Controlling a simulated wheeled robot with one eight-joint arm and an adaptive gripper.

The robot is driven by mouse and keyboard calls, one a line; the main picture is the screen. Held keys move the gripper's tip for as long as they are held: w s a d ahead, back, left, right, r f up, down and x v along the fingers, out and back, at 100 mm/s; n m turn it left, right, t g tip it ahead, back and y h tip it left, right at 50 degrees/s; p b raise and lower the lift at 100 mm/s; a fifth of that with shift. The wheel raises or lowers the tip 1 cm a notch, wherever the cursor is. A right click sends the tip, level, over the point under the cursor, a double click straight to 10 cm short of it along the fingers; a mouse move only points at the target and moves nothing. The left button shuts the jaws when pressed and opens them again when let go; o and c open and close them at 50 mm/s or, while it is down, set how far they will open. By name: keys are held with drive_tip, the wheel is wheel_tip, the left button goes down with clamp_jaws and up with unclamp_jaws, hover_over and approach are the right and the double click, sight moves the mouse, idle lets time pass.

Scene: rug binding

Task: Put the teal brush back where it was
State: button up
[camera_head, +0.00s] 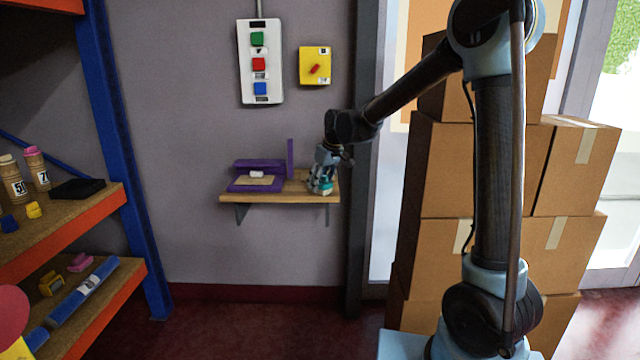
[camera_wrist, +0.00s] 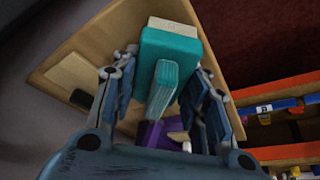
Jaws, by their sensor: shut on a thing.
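The teal brush (camera_wrist: 168,58) has a block body, a ridged teal grip and pale bristles, and it is between the fingers of my gripper (camera_wrist: 167,68) in the wrist view. My gripper is shut on it. In the head view my gripper (camera_head: 323,172) points down over the right end of the small wooden wall shelf (camera_head: 285,198), with the teal brush (camera_head: 317,188) low at the shelf top. I cannot tell whether the bristles touch the board. The wrist view also shows the shelf board (camera_wrist: 100,38) behind the brush.
A purple fixture (camera_head: 243,184) with a white piece (camera_head: 257,174) stands left of the brush on the shelf. A purple upright (camera_head: 290,158) is close to my gripper. Cardboard boxes (camera_head: 425,190) are stacked to the right. An orange-edged rack (camera_head: 95,215) stands left.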

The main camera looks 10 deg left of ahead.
drive_tip(key=o, duration=1.4)
drive_tip(key=shift+r, duration=0.1)
drive_tip(key=v, duration=1.2)
